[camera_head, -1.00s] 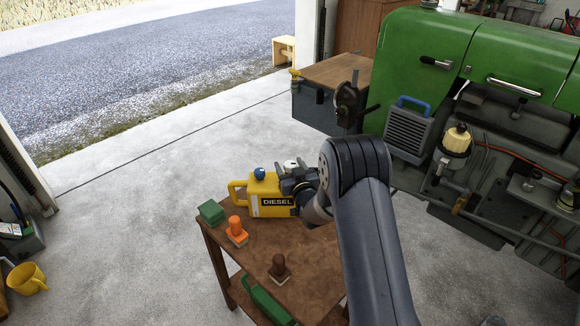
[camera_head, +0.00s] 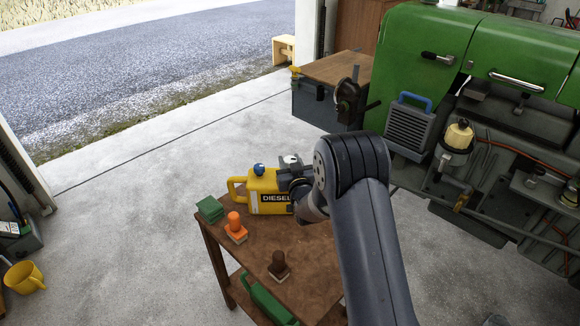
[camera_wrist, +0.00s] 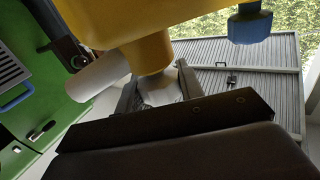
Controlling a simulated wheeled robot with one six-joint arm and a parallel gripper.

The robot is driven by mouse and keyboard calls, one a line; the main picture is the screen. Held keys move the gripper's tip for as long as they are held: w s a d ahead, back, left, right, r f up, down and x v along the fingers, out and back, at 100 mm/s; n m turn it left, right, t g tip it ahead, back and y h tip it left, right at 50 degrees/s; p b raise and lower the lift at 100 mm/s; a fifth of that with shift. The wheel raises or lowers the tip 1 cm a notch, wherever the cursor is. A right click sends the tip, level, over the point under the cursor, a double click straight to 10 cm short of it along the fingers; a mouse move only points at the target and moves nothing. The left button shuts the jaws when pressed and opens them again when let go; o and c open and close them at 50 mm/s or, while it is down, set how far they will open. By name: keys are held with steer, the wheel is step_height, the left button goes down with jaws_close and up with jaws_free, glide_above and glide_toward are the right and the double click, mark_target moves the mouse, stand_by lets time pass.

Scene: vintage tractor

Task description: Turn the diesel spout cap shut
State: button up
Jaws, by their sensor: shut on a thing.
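The yellow diesel can (camera_head: 268,182) stands on the small brown table, with a blue cap (camera_head: 259,170) on its top. In the wrist view the can (camera_wrist: 135,20) fills the top, with its yellow neck (camera_wrist: 150,52) pointing at my gripper (camera_wrist: 160,82). My gripper's fingers are shut on a pale spout cap (camera_wrist: 160,94) at the end of that neck; the fingers partly hide it. A white cylinder (camera_wrist: 98,76) sticks out beside the neck. In the head view my gripper (camera_head: 293,183) is at the can's right side, largely hidden by my wrist.
On the table (camera_head: 305,292) are a green block (camera_head: 210,209), an orange-handled stamp (camera_head: 235,228) and a brown stamp (camera_head: 279,267). The green tractor (camera_head: 430,60) stands at the right. Open concrete floor lies left of the table.

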steer(key=m+h+b, duration=0.2)
steer(key=h+b, duration=0.1)
steer(key=shift+a+f, duration=0.1)
steer(key=shift+f, duration=0.15)
steer(key=m+h+b, duration=0.1)
steer(key=m+h, duration=0.1)
steer(key=h, duration=0.1)
steer(key=shift+r, duration=0.2)
steer(key=shift+r+m+g+h+p, duration=0.1)
steer(key=shift+m+g+h+p, duration=0.4)
steer(key=shift+m+h, duration=1.1)
steer(key=shift+m+g+h+p, duration=0.15)
steer(key=shift+m+g+h, duration=0.65)
steer(key=shift+h, duration=1.4)
steer(key=shift+m+h, duration=0.4)
steer(key=o, duration=1)
steer(key=shift+s, duration=0.1)
steer(key=b+v, duration=0.1)
steer(key=v, duration=0.9)
steer(key=shift+s, duration=0.25)
